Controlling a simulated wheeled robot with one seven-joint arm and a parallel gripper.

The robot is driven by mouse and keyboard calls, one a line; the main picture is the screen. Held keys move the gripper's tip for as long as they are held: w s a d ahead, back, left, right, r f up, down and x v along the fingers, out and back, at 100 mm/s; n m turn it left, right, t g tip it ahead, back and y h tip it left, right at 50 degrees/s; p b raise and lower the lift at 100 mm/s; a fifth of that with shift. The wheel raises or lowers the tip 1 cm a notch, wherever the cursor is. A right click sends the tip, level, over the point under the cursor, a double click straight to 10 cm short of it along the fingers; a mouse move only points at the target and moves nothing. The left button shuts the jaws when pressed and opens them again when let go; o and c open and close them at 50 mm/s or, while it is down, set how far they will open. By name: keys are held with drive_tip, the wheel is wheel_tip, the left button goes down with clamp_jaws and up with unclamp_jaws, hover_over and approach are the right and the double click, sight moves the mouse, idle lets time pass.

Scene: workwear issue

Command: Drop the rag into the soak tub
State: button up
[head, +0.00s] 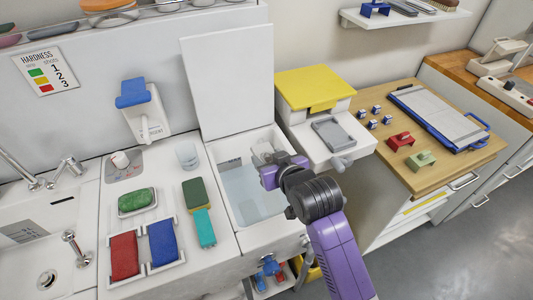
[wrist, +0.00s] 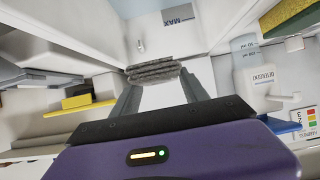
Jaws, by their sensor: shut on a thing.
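The rag (wrist: 154,72) is a grey, folded, fluffy strip in the wrist view. My gripper (wrist: 157,84) is shut on it, with the rag held across the two fingertips. In the head view my gripper (head: 262,153) is over the soak tub (head: 230,222), a white basin with clear water in it. The rag cannot be made out clearly there, among the fingers. In the wrist view the tub's inner wall (wrist: 195,38) with a MAX mark shows beyond the rag.
The tub's white lid (head: 228,75) stands raised behind it.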

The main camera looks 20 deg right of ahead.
wheel_tip(320, 180, down, 5)
drive_tip(key=b, duration=0.5)
drive_tip(key=shift+f, duration=0.2)
drive_tip(key=o, duration=1.5)
drive_tip(key=shift+c, duration=0.2)
drive_tip(key=v, duration=0.8)
drive_tip(key=shift+w, duration=0.1)
